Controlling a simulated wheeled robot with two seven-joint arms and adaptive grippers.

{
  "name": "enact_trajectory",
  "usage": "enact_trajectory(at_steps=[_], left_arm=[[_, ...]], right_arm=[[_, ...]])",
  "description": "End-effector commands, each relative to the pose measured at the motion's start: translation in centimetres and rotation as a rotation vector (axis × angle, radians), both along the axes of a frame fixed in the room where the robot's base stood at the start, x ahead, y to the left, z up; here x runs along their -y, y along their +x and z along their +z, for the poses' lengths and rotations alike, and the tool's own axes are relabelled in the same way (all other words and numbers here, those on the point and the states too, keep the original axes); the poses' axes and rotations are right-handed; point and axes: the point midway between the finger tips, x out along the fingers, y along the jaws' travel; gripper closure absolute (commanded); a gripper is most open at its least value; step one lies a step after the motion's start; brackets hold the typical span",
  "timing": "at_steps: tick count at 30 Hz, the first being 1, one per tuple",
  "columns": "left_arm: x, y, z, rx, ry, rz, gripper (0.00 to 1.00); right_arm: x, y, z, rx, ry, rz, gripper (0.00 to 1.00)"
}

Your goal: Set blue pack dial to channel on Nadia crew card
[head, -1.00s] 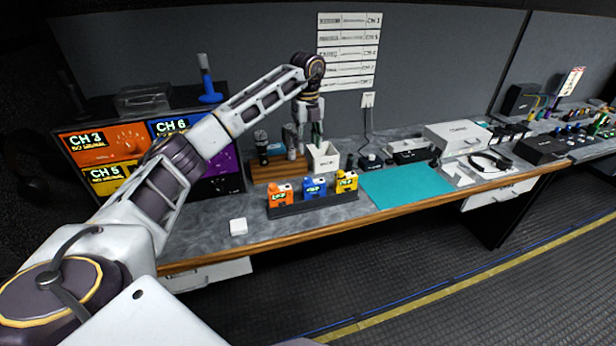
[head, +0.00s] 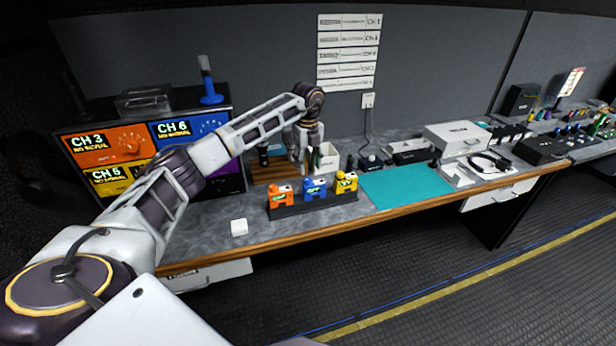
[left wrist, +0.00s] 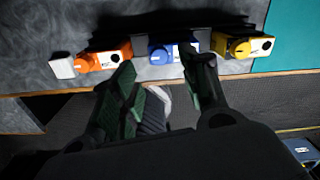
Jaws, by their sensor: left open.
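The blue pack (head: 315,188) stands in a dark rack (head: 300,208) near the bench's front edge, between an orange pack (head: 280,195) and a yellow pack (head: 346,182). In the left wrist view its blue dial (left wrist: 160,57) faces the camera, partly hidden at the right by a fingertip. My left gripper (head: 302,163) is open above and behind the packs in the head view. In the left wrist view its fingers (left wrist: 160,68) straddle the blue pack's image; contact cannot be told. The crew cards (head: 348,52) are strips on the wall; their names are too small to read. My right gripper is out of view.
A monitor block (head: 103,180) at left shows CH 3, CH 6 and CH 5 on coloured panels. A white container (head: 326,157) stands close to my left gripper. A white block (head: 239,227) lies left of the rack. The teal mat (head: 405,186) is clear.

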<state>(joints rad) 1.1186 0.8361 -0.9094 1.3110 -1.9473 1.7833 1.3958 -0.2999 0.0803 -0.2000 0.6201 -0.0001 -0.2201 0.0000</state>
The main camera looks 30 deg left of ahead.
Motion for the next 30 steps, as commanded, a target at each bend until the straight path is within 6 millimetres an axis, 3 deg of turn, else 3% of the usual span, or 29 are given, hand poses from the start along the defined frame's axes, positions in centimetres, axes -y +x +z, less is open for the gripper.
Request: enact_trajectory(at_steps=[9,15,28,30], left_arm=[[0.0,-0.1,-4.2,-0.004,0.000,0.000,0.55],[0.0,-0.1,-5.9,-0.003,0.001,0.000,0.55],[0.0,0.0,-6.4,-0.001,0.000,0.000,0.55],[0.0,0.0,-6.4,-0.001,0.000,0.000,0.64]], right_arm=[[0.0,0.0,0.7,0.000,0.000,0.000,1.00],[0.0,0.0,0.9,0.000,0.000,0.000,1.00],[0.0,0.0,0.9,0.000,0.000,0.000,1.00],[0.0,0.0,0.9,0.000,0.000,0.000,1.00]])
